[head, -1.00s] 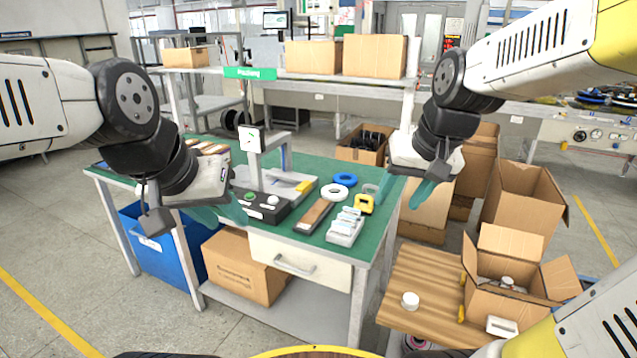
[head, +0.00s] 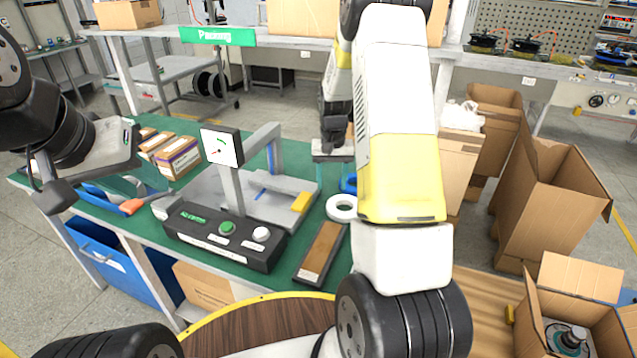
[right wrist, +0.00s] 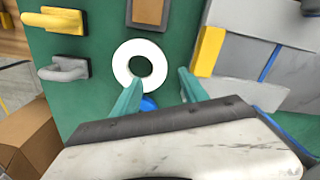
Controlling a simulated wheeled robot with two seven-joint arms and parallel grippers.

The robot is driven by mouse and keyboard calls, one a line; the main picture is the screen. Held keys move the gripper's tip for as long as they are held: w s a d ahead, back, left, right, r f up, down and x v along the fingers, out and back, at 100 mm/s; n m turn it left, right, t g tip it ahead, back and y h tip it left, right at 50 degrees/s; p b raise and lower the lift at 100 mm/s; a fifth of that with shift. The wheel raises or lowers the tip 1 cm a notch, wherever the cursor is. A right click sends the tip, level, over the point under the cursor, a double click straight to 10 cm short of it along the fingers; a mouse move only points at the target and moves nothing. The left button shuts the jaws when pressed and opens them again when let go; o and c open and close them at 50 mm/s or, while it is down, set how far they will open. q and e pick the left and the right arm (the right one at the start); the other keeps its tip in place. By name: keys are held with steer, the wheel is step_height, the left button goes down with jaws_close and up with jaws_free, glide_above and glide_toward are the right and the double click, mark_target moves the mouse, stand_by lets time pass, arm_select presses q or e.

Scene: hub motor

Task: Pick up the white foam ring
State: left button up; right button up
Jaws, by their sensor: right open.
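The white foam ring (head: 332,209) lies flat on the green tabletop (head: 232,277), beside a brown-topped block.
A blue ring (head: 349,183) lies close behind the white ring, partly hidden. The brown-topped block (head: 322,250), a black button box (head: 225,236) and a grey stand with a dial (head: 222,147) crowd its left. Open cardboard boxes (head: 560,190) stand right of the table.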

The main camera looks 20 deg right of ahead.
mark_target(331, 205)
step_height(331, 205, down, 8)
steer(key=shift+s+r, duration=0.15)
steer(key=shift+r, duration=0.05)
jaws_close()
stand_by(0.4)
